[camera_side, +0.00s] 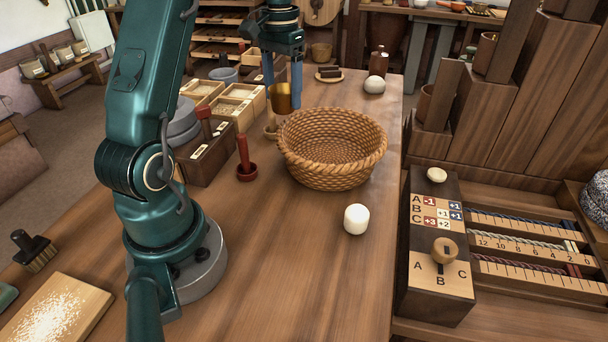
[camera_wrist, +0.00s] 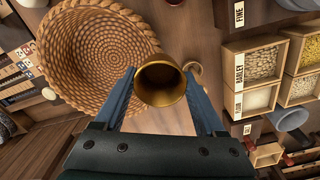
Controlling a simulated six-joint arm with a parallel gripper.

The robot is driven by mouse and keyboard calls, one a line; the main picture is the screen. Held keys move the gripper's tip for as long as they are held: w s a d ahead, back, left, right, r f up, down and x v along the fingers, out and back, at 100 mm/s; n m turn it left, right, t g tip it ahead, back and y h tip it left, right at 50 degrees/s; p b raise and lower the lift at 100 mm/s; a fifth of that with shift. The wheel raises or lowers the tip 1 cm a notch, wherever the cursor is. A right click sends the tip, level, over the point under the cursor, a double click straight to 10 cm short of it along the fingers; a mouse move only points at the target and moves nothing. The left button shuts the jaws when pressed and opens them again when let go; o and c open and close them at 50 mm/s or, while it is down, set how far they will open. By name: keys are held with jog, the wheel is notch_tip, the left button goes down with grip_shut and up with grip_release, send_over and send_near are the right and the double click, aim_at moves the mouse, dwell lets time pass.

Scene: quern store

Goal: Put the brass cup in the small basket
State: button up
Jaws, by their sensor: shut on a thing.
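The brass cup (camera_side: 280,98) is between the two blue fingers of my gripper (camera_side: 282,90), which is shut on it. In the wrist view the cup (camera_wrist: 161,82) shows its open mouth, with a finger of my gripper (camera_wrist: 160,92) at each side. The small basket (camera_side: 333,147) is a round woven wicker one on the table. In the side view the cup is held in the air just beyond the basket's back left rim. In the wrist view the basket (camera_wrist: 62,97) lies to the left of the cup, and its visible inside is empty.
Grain boxes (camera_side: 232,103) and a dark wooden box (camera_side: 207,155) stand left of the basket. A red pestle-like tool (camera_side: 244,160) stands near its left side. A white cylinder (camera_side: 356,219) stands in front, with clear table around it. A pale round stone (camera_side: 375,85) lies behind.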

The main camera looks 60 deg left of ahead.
jog(key=w+d+f, duration=0.4)
jog(key=w, duration=0.1)
jog(key=w+d+f, duration=0.2)
jog(key=d, duration=0.1)
jog(key=shift+w+f, duration=0.1)
jog(key=shift+w, duration=0.2)
jog(key=shift+f, duration=2.05)
jog(key=shift+f, duration=0.15)
jog(key=o, duration=1.5)
jog(key=s+d+r+m+t, duration=0.1)
jog(key=d+r, duration=0.1)
jog(key=r, duration=0.6)
jog(key=s+d+r, duration=0.2)
jog(key=d+r, duration=0.1)
jog(key=r, duration=0.6)
jog(key=s+d+f+m+t, duration=0.1)
jog(key=s+d, duration=0.2)
jog(key=s, duration=0.2)
jog(key=s+d+f+m+t, duration=0.1)
jog(key=s+d+t, duration=0.1)
jog(key=s, duration=0.4)
jog(key=s+d+f+m+t, duration=0.1)
jog(key=s+d, duration=0.3)
jog(key=s, duration=0.1)
jog(key=shift+s+d+f+t, duration=0.25)
jog(key=shift+d+f+t, duration=0.05)
jog(key=shift+d+f, duration=0.1)
